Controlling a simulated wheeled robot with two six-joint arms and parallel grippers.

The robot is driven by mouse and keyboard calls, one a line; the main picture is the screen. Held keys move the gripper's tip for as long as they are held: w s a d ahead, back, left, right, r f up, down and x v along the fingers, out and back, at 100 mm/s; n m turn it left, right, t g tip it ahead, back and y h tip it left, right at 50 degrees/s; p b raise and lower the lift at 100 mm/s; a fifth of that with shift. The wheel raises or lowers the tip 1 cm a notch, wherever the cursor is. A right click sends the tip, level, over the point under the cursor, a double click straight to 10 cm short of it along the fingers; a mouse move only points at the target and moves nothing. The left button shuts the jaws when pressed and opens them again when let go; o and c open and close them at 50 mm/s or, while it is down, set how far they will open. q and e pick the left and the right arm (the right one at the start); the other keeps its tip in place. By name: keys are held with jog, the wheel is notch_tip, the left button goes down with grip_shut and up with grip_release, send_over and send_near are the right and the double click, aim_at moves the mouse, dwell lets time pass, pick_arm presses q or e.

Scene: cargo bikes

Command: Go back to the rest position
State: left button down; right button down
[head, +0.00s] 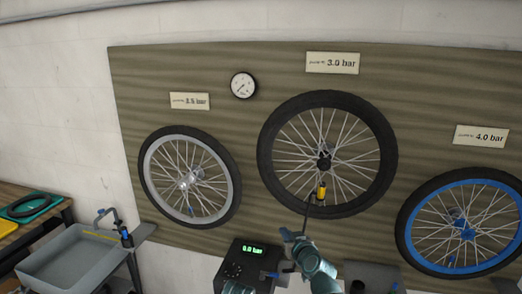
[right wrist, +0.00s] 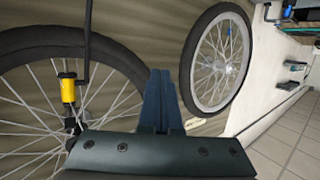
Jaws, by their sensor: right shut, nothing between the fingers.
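My right gripper (head: 287,236) is in front of the board at the bottom centre of the head view, below the middle wheel (head: 374,170). Its two fingers (right wrist: 157,100) are pressed together with nothing between them in the right wrist view. A yellow pump head (head: 321,192) sits at the lower part of the middle wheel near its rim, with a dark hose running down from it; it also shows in the right wrist view (right wrist: 68,90), apart from the fingers.
A wooden board (head: 250,130) carries a grey-rimmed wheel (head: 150,165), the middle wheel and a blue-rimmed wheel (head: 409,240). A black box (head: 235,270) with a green 0.0 bar display stands below. A grey sink (head: 75,262) is at left. A round gauge (head: 243,86) hangs above.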

jog(key=s+a+f+g, duration=0.1)
jog(key=s+f+g, duration=0.45)
jog(key=f, duration=0.25)
jog(key=s+d+f+m+g+h, duration=0.2)
jog(key=s+d+f+g, duration=0.2)
jog(key=s, duration=0.5)
jog(key=s+d+f+m+g+h, duration=0.1)
jog(key=s+d+f+g+h, duration=0.1)
jog(key=s+d+f+g, duration=0.45)
jog(key=s+a+n+t+h+b, duration=0.1)
jog(key=s+a+n, duration=0.2)
jog(key=s+a, duration=0.4)
jog(key=a, duration=0.6)
jog(key=shift+s+a+r+n, duration=0.2)
jog(key=shift+a+r+n, duration=0.1)
jog(key=shift+n, duration=0.1)
